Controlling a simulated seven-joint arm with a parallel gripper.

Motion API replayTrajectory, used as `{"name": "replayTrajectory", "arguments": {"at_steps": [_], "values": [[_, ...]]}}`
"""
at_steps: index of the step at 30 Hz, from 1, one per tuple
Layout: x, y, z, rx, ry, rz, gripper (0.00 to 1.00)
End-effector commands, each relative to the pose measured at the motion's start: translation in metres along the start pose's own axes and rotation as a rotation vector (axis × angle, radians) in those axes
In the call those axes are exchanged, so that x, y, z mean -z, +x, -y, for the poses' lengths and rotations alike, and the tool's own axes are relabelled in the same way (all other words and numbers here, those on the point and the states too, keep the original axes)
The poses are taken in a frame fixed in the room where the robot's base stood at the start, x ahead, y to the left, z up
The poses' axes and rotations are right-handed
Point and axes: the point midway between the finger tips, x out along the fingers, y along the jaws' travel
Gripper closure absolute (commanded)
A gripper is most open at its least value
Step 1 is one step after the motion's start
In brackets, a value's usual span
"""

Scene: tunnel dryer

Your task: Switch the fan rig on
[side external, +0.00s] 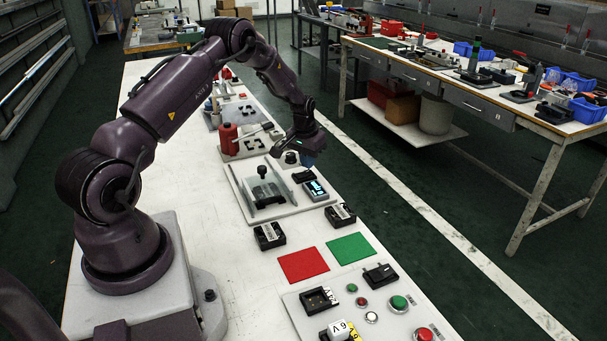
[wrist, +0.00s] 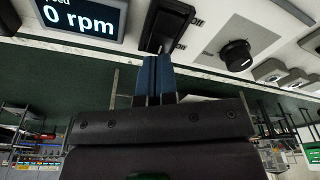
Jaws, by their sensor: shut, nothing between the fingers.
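The fan rig's base plate (side external: 240,180) lies on the white bench in the side external view. Its display (side external: 315,190) is lit, and in the wrist view the display (wrist: 80,15) reads 0 rpm. Beside the display is a black switch housing (side external: 303,176), also in the wrist view (wrist: 167,24). A black round knob (wrist: 237,55) is on the rig to the right of the switch. My gripper (side external: 311,162) is shut and empty, with its blue fingers (wrist: 153,60) at the near edge of the switch. I cannot tell whether they touch it.
A red bottle (side external: 228,138) stands on another plate behind the rig. Two black boxes (side external: 270,236) (side external: 342,215), a red mat (side external: 303,265) and a green mat (side external: 350,248) lie in front. A button panel (side external: 375,300) is nearer the camera. The bench's left side is mostly clear.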

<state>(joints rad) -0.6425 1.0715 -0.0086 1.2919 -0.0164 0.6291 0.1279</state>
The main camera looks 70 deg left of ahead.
Motion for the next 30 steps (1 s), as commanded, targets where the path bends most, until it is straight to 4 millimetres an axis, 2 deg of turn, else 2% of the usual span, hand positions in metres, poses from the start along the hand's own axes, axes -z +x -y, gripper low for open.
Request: {"name": "replayTrajectory", "arguments": {"at_steps": [30], "values": [[-0.002,0.015,0.000,0.000,0.000,0.000,1.00]]}}
